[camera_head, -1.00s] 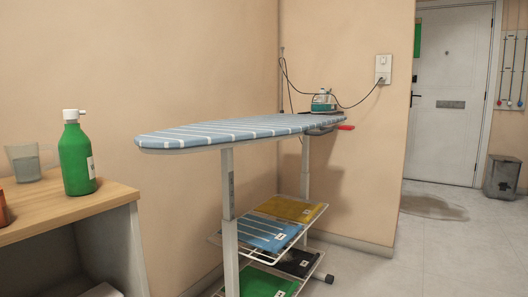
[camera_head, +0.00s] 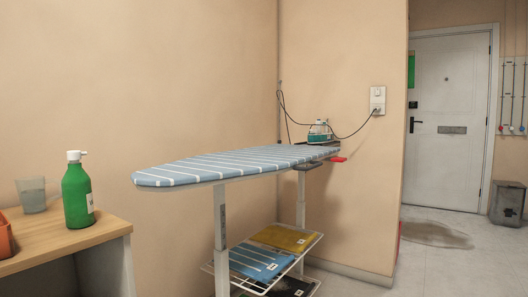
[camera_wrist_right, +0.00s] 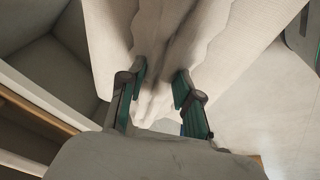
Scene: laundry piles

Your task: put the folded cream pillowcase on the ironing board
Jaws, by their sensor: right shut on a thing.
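The ironing board (camera_head: 235,165) has a blue cover with white stripes and stands level against the wall in the head view. The front part of its top is bare, and an iron (camera_head: 319,133) stands at its far end. In the right wrist view, my right gripper (camera_wrist_right: 160,84) is shut on the cream pillowcase (camera_wrist_right: 120,35), whose pale folds rise between and beyond the fingers. Its far edges run out of the frame. Neither gripper nor the pillowcase shows in the head view.
A wooden-topped unit (camera_head: 62,240) at the left holds a green pump bottle (camera_head: 77,196), a clear cup (camera_head: 32,195) and part of an orange thing (camera_head: 4,238). A rack under the board carries yellow (camera_head: 284,238) and blue striped (camera_head: 258,262) cloths. A cord runs to the wall socket.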

